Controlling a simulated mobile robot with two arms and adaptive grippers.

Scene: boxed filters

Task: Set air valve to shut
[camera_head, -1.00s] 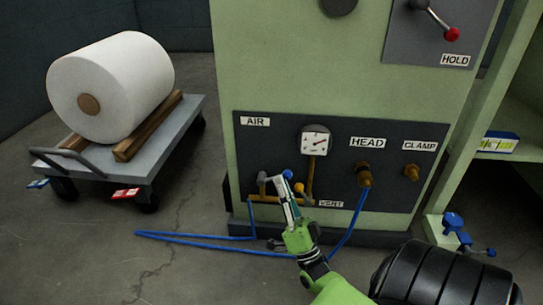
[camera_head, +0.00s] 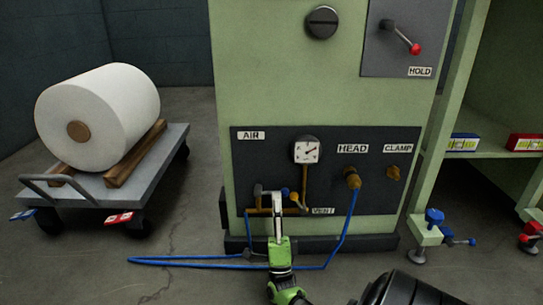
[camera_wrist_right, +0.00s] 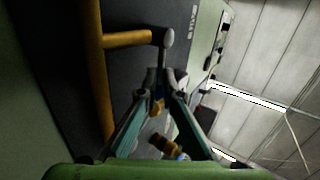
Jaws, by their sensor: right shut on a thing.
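The air valve is on brass piping low on the dark panel (camera_head: 330,165), under the AIR label (camera_head: 251,135). Its grey lever (camera_wrist_right: 167,42) shows in the right wrist view, running from a rounded end on a brass branch pipe down to my fingertips. My right gripper (camera_head: 277,197) reaches up from below, in front of the piping. In the right wrist view its fingertips (camera_wrist_right: 162,80) are closed together on the lever, hiding its gripped end. A blue knob (camera_head: 285,191) is just right of the fingers. My left gripper is out of view.
A gauge (camera_head: 306,151) sits above the piping, with the HEAD fitting (camera_head: 352,178) to the right. A blue hose (camera_head: 190,262) lies on the floor. A cart (camera_head: 165,160) carries a white roll (camera_head: 98,103) at left. Shelves with boxes stand right.

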